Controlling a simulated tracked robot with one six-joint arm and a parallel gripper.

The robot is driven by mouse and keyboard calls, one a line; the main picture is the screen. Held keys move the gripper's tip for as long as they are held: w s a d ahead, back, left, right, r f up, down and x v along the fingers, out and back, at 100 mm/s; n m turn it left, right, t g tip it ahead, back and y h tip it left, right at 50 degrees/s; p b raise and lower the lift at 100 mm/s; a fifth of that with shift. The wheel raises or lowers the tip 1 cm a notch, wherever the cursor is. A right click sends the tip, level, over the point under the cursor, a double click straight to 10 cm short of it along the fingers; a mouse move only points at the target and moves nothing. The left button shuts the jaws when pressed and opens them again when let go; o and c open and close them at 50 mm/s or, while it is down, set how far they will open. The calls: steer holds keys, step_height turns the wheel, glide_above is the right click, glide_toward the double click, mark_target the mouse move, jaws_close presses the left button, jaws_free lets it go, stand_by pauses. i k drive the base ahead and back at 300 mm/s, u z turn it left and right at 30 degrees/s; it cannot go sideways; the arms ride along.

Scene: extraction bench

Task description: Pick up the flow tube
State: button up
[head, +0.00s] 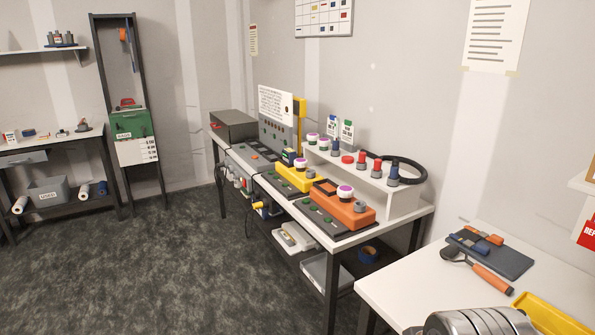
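I cannot tell for sure which thing is the flow tube. On the bench's white raised shelf (395,201) stand several small upright cylinders, among them a red one (376,167) and a dark grey-blue one with a red top (393,175). A black looped hose (421,168) lies behind them at the shelf's right end. An orange block (345,210) with a white and purple round cap and a yellow block (292,178) sit in front of the shelf. My gripper is not in view.
A white table (390,288) at the lower right holds a dark mat (510,262), an orange-handled tool (490,281) and a yellow tray (550,318). A ribbed metallic thing (475,322) is cut off at the bottom edge. The carpeted floor (170,270) is open at left.

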mark_target(336, 143)
steer(key=u, duration=0.4)
steer(key=i, duration=0.6)
steer(key=u, duration=0.55)
steer(key=i, duration=2.15)
steer(key=z, duration=0.7)
steer(key=i, duration=1.15)
steer(key=z, duration=0.55)
